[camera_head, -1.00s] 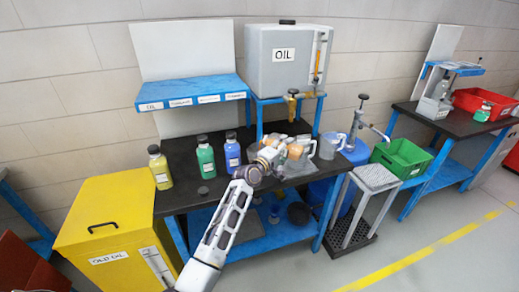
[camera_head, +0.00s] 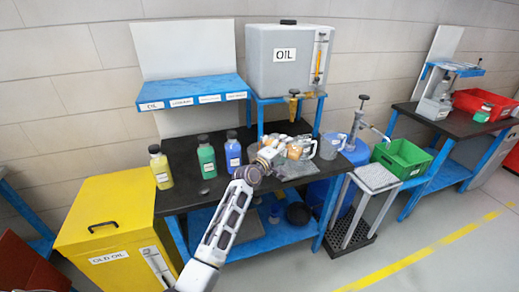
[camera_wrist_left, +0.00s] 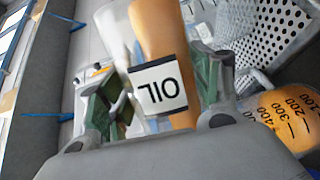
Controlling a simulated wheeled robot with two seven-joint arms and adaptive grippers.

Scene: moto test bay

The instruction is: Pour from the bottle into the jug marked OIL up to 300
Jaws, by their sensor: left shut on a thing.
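My left gripper (camera_head: 277,153) is over the front of the black bench. In the left wrist view its fingers (camera_wrist_left: 160,95) are shut on the bottle (camera_wrist_left: 162,35), which has amber contents and a label reading OIL, upside down in that view. A clear jug (camera_wrist_left: 285,110) with black marks including 200, 300 and 400 stands beside it, with amber behind the marks. Its exact level and its name label cannot be read. In the head view the jug (camera_head: 295,150) is partly hidden by my gripper. My right gripper is not in view.
Yellow (camera_head: 160,170), green (camera_head: 206,157) and blue (camera_head: 233,153) bottles stand left on the bench. A clear jug (camera_head: 330,146) stands to the right. The grey OIL tank (camera_head: 285,75) with its tap is behind. A green crate (camera_head: 402,158) is further right.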

